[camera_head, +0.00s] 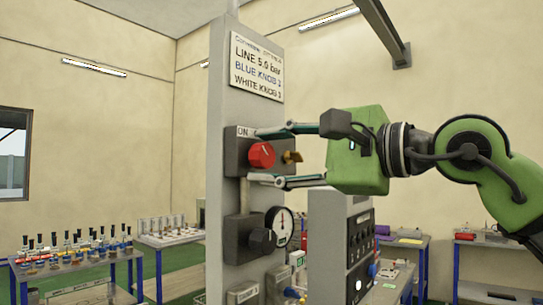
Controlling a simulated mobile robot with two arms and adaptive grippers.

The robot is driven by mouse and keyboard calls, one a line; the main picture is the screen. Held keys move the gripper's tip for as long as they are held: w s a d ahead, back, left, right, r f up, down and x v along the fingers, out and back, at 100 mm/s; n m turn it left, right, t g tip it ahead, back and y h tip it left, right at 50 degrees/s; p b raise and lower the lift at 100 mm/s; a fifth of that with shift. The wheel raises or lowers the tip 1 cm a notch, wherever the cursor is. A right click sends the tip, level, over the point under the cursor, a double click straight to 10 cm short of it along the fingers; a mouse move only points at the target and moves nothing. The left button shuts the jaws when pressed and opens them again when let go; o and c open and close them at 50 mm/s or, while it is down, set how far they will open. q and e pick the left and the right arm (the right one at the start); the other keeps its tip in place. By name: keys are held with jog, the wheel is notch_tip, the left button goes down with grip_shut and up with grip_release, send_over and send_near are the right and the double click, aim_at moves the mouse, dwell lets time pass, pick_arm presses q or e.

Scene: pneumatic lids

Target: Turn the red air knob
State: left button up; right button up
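The red air knob (262,155) sits on a dark valve block (236,166) under an "ON" label on the grey column. My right gripper (264,156) reaches in from the right with its fingers apart, one above and one below the red knob. A gap shows between the fingers and the knob, so it is open. A brass fitting (291,157) sticks out to the right of the knob, between the fingers. My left gripper is not in view.
A black knob (263,240) and a round gauge (281,226) sit lower on the grey column (221,80). A sign (257,65) is above. A grey control box (338,225) stands right of it. Benches with bottles (75,258) are at left.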

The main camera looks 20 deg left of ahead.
dwell(0.3)
jog(key=v, duration=1.2)
